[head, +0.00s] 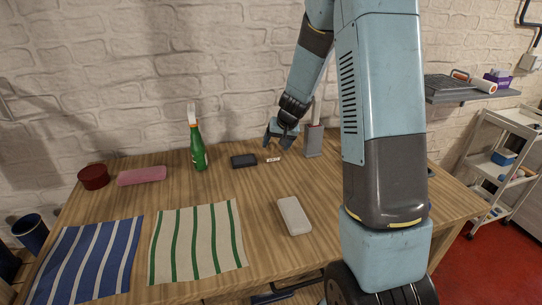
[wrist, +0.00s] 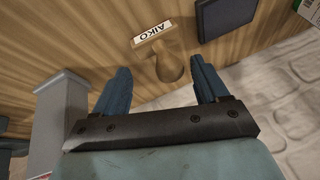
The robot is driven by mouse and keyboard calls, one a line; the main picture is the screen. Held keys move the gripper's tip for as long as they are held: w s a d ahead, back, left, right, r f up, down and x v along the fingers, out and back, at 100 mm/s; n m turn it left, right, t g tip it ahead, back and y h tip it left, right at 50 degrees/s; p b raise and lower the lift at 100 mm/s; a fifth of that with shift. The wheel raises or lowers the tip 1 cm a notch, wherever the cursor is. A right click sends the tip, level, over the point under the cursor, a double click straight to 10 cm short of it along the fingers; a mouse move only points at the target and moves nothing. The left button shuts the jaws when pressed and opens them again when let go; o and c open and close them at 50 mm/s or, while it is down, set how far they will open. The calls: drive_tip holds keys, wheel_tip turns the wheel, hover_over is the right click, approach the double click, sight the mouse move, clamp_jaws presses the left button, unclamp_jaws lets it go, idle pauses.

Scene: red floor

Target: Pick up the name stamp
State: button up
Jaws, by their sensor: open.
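The name stamp (wrist: 168,65) has a tan wooden handle and a white label reading AIKO. In the wrist view it lies at the top middle, on the wooden table, between and just beyond my fingertips. In the head view its small white label (head: 273,160) shows near the back of the table, just below my gripper (head: 276,143). My gripper is open, its two blue fingers (wrist: 160,68) spread to either side of the handle. No contact shows. In the head view the handle is too small to make out clearly.
A dark case (head: 244,161) lies just left of the stamp; a grey upright holder (head: 314,142) stands just right. A pale case (head: 293,215) lies in front. The brick wall is close behind.

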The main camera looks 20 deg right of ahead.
sight(274, 149)
drive_tip(key=shift+x, duration=2.05)
drive_tip(key=shift+s, duration=0.1)
drive_tip(key=shift+c, duration=0.3)
drive_tip(key=c, duration=0.6)
